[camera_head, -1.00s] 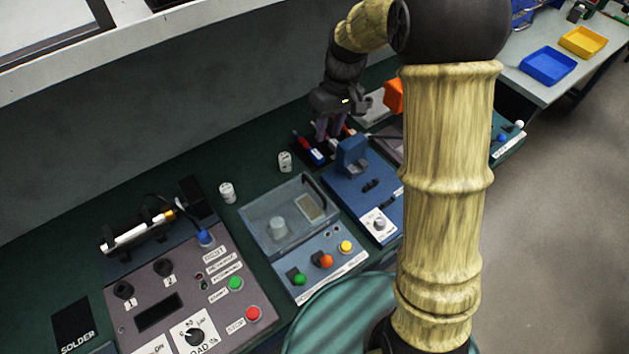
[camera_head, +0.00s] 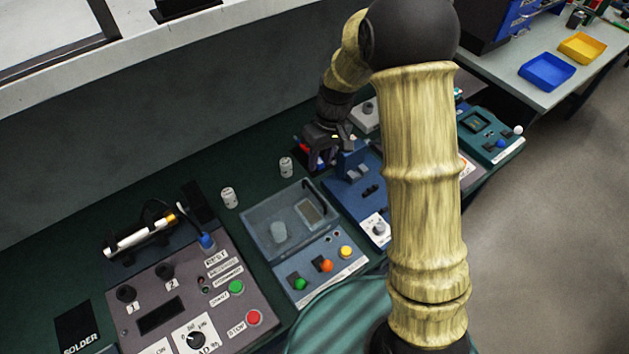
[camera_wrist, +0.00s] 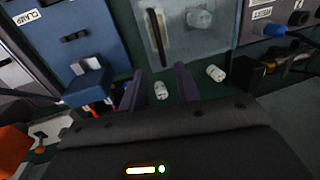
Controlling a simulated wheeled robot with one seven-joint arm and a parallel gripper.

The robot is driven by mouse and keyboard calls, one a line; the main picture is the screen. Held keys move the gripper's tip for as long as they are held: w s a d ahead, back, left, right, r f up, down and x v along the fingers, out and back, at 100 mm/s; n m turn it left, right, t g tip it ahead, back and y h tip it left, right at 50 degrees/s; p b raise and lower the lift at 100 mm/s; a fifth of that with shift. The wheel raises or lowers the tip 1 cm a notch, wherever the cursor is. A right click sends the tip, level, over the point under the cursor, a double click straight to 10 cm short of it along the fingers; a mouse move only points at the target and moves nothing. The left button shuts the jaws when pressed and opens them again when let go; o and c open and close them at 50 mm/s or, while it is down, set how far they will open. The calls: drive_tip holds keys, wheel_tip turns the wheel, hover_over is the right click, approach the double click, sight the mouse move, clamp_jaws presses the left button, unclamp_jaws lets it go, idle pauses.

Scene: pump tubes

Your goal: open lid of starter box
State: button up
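The starter box (camera_head: 318,277) is a blue-grey unit with green, orange and yellow buttons. Its clear lid (camera_head: 262,240) is shut over the back part, with a dark handle near its right edge. In the wrist view the lid (camera_wrist: 187,38) is at the top centre, with the dark handle (camera_wrist: 157,30) upright in the picture. My gripper (camera_head: 315,162) is beyond the box's back right corner, apart from the lid. In the wrist view my gripper (camera_wrist: 159,84) has its two fingers apart with nothing held between them.
Two small white cylinders (camera_head: 228,198) (camera_head: 286,167) stand behind the box. A grey panel with a start button (camera_head: 236,287) is on the left. A blue clamp unit (camera_head: 372,190) stands close on the right. Red and blue items (camera_wrist: 103,108) lie near my gripper.

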sight(313, 189)
drive_tip(key=f, duration=0.3)
drive_tip(key=a+f+p, duration=0.1)
drive_tip(key=f, duration=0.2)
drive_tip(key=s+f, duration=0.1)
drive_tip(key=f, duration=0.2)
drive_tip(key=shift+a+f+p, duration=0.25)
drive_tip(key=shift+p, duration=0.1)
clamp_jaws()
